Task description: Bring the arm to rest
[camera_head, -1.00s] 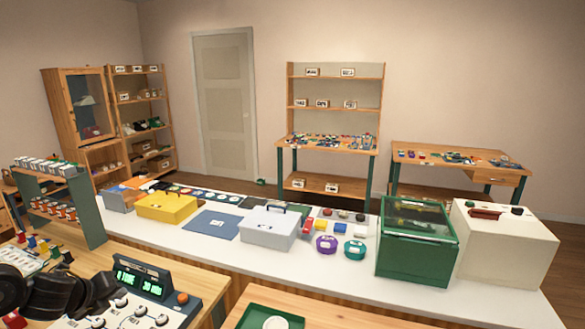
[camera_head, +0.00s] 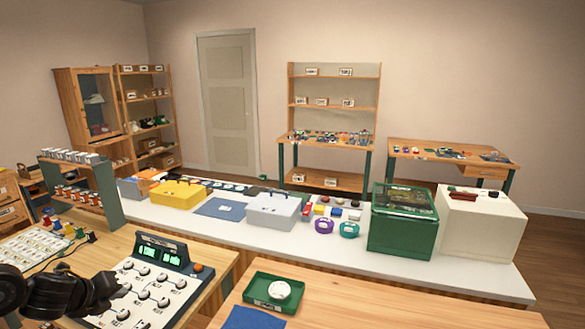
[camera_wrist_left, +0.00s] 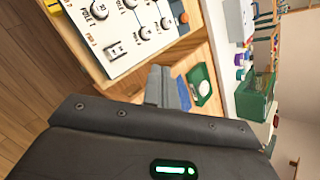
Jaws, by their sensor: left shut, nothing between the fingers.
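My left arm comes in at the lower left of the head view, dark and folded. Its gripper (camera_head: 105,290) is beside the dial panel (camera_head: 155,290), whose white face carries several dials and green lit displays. I cannot tell in that view whether it touches the panel. In the left wrist view, the gripper's grey fingers (camera_wrist_left: 165,88) are shut with nothing between them. The dial panel (camera_wrist_left: 130,25) lies beyond them at the top. My right gripper is not in view.
A green tray (camera_head: 249,291) with a white round piece (camera_head: 280,290) is on the wooden table (camera_head: 370,297), near a blue cloth (camera_head: 253,318). Behind is a long white counter (camera_head: 480,277) with boxes. A small rack (camera_head: 106,195) stands at left. Bare tabletop lies right of the tray.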

